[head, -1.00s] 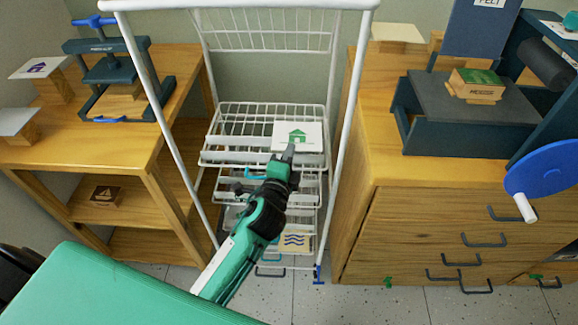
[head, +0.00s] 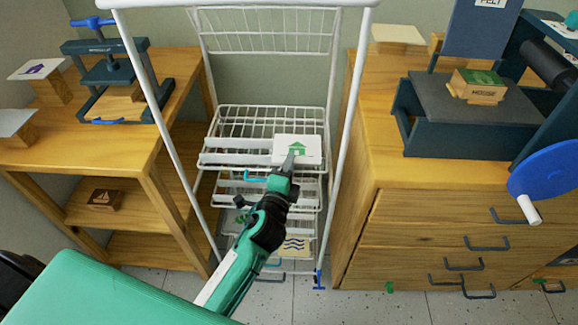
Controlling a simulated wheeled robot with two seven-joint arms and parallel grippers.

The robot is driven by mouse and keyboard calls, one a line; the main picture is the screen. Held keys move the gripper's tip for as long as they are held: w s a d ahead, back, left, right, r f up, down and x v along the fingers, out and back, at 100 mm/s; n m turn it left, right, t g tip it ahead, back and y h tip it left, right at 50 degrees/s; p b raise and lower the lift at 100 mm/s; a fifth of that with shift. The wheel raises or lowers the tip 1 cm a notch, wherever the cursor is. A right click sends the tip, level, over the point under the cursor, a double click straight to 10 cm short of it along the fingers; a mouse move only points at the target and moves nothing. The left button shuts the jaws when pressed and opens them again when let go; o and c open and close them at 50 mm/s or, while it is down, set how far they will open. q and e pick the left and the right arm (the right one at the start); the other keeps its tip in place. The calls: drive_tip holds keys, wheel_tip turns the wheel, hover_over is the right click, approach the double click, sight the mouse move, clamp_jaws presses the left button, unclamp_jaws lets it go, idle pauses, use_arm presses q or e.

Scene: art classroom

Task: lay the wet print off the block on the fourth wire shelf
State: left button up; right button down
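The wet print, a white card with a green house (head: 311,144), is over the right front part of the uppermost lowered wire shelf (head: 236,128). My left gripper (head: 290,160) overlaps the card's front edge and appears shut on it. Whether the card touches the wires I cannot tell. The printing block marked HOUSE (head: 478,90), with a green top, sits on the dark press bed (head: 420,85) at the right. The white drying rack (head: 345,120) stands between two wooden units. My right gripper is not in view.
Another wire shelf (head: 265,30) is swung up at the rack's back. A print with blue waves (head: 296,246) lies on a lower shelf. White rack posts flank my arm. A wooden bench (head: 170,90) stands left, a drawer cabinet (head: 420,215) right.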

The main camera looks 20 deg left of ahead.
use_arm(q)
drive_tip(key=shift+r, duration=0.1)
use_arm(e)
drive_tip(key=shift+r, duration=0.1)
use_arm(q)
drive_tip(key=s, duration=1.2)
drive_tip(key=s+a+f+n+g+y, duration=0.2)
drive_tip(key=s+a+f+n+g, duration=0.35)
drive_tip(key=n, duration=0.35)
drive_tip(key=s+d+f+n+g+h, duration=0.1)
drive_tip(key=s+f+n+g+h, duration=0.1)
drive_tip(key=s, duration=0.4)
drive_tip(key=s+d+f+n+g+h, duration=0.1)
drive_tip(key=s+f+n+g, duration=0.3)
drive_tip(key=s+g, duration=0.2)
drive_tip(key=shift+s+d+h+b, duration=0.3)
drive_tip(key=shift+d+h, duration=0.05)
drive_tip(key=shift+h, duration=0.05)
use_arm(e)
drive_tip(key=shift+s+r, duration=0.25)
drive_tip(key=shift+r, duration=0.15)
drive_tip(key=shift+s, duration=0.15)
